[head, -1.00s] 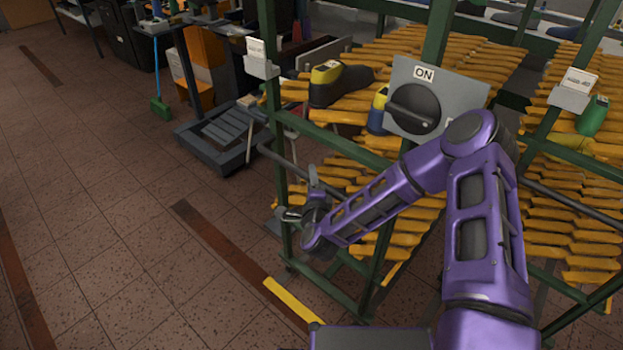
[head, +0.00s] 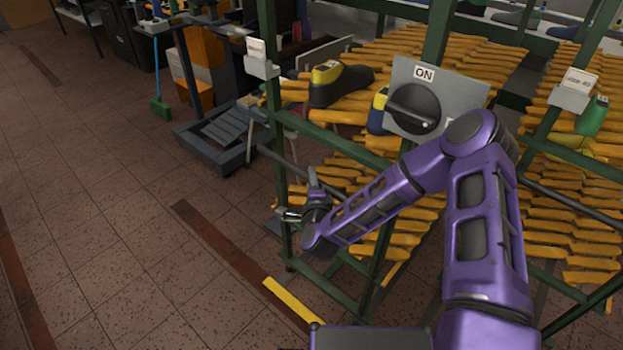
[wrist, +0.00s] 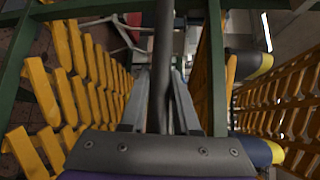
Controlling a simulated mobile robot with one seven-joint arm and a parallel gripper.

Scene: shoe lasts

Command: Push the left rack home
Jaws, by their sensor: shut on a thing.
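The left rack (head: 273,100) is a green frame with tiers of orange-yellow pegs, standing in the middle of the head view. In the wrist view its green post (wrist: 217,75) and pegs show beside my fingers. My gripper (head: 288,215) is low at the rack's left front post; in the wrist view (wrist: 160,100) its two fingers are shut on a dark bar (wrist: 164,55) running between them. My purple arm hides part of the rack's lower tiers. A yellow floor mark (head: 292,302) lies in front of the rack.
A grey panel with a black "ON" knob (head: 413,108) stands before the rack. A second rack with a green post (head: 532,150) is at the right.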

